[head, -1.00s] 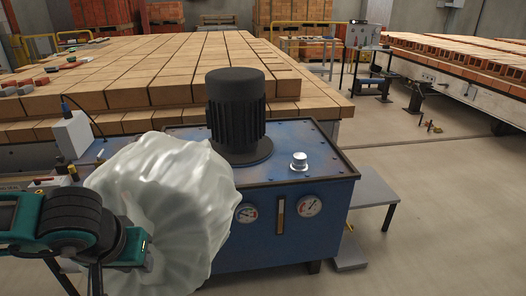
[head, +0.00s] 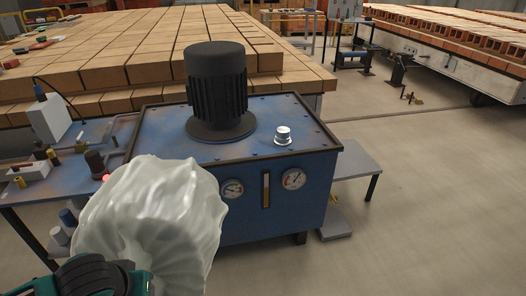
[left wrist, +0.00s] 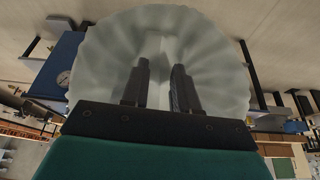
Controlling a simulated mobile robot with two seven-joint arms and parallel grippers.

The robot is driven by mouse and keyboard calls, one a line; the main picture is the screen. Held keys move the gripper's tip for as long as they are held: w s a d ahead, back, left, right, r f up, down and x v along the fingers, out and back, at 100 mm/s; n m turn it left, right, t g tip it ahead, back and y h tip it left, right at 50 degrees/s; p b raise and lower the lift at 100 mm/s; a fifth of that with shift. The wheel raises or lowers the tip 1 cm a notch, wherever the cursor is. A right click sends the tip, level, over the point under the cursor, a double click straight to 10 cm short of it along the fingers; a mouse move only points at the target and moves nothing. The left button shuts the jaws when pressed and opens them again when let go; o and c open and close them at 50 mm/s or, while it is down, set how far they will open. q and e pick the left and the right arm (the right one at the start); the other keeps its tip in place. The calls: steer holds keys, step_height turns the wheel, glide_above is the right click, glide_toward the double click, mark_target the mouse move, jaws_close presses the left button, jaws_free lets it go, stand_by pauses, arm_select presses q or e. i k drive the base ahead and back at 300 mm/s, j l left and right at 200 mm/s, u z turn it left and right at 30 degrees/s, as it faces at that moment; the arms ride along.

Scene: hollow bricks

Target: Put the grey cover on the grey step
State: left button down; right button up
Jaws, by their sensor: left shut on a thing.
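The grey cover (head: 150,220) is a pale, crumpled, translucent bundle at the lower left of the head view, in front of the blue power unit. My left gripper (left wrist: 161,67) is shut on a fold of the cover (left wrist: 215,55), with one dark finger on each side. In the head view its fingertips are hidden behind the cover, and only the teal and black wrist shows. The grey step (head: 355,160) stands just right of the blue unit, with a bare upper plate and a lower tread near the floor. The cover is apart from it. My right gripper is not in view.
The blue power unit (head: 260,200), with a black motor (head: 216,95), a silver cap (head: 283,135) and gauges, stands between the cover and the step. A cluttered bench (head: 75,165) is at left. Brick stacks (head: 110,60) lie behind. The floor (head: 440,210) at right is open.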

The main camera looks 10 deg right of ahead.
mark_target(340, 157)
steer(key=z, duration=1.1)
steer(key=i+l+z, duration=0.15)
steer(key=i+z, duration=0.45)
steer(key=z, duration=0.15)
steer(key=i, duration=3.6)
steer(key=i+l+u, duration=0.15)
steer(key=i, duration=1)
steer(key=i+u, duration=0.1)
steer(key=u, duration=2.35)
